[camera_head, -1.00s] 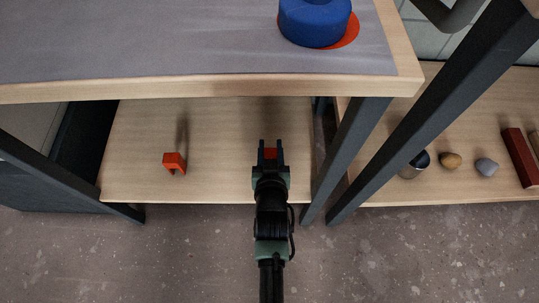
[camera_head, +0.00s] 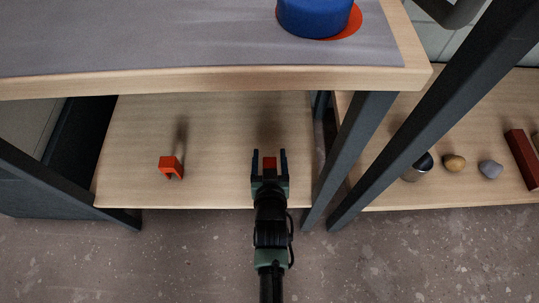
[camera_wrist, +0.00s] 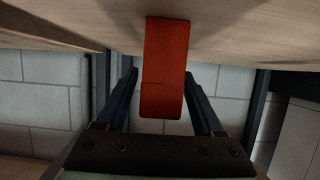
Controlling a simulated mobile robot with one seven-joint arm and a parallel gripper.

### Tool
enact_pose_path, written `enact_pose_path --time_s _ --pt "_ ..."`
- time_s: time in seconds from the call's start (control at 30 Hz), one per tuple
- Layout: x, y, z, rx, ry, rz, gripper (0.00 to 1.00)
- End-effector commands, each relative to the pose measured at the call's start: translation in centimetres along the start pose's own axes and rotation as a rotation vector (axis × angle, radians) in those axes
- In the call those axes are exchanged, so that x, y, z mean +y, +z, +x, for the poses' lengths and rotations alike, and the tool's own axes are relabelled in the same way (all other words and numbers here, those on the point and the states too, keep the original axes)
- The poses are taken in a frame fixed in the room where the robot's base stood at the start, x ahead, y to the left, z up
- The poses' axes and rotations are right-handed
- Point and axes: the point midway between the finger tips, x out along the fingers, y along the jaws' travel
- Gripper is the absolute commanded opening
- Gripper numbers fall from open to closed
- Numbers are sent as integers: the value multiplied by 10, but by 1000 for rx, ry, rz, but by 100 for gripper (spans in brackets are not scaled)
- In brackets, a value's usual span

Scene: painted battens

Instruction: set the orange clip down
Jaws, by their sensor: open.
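An orange-red clip (camera_head: 269,163) is between the fingers of my gripper (camera_head: 269,160), over the front right part of the lower wooden shelf (camera_head: 225,140). My gripper is open. In the wrist view the clip (camera_wrist: 166,68) shows as an upright red-orange block, with a gap between it and each finger of my gripper (camera_wrist: 166,92). Its top end in that picture meets a wooden surface (camera_wrist: 230,30). A second orange, arch-shaped clip (camera_head: 170,164) stands apart on the shelf's left half.
A table top (camera_head: 200,80) overhangs the shelf's back and bears a blue round object (camera_head: 317,15) on an orange disc (camera_head: 350,24). Dark posts (camera_head: 350,150) stand right of my gripper. A right shelf (camera_head: 480,120) holds a metal cup, two stones and a red batten.

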Motion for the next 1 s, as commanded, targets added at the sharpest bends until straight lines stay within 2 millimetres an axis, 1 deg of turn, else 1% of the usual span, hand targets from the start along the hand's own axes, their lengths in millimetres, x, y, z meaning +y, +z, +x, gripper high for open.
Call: enact_pose_path --time_s 0.13,0.27,0.5,0.6,0.7,0.83,1.0 --pt "0 -5 -2 0 0 0 69" --pt "0 -5 -20 -3 0 0 69" --pt "0 -6 -71 -5 0 0 69" --pt "0 -5 -90 -5 0 0 69" --pt "0 -5 -105 -3 0 0 69" --pt "0 -4 -117 -1 0 0 69" --pt "0 -3 -122 0 0 0 69"
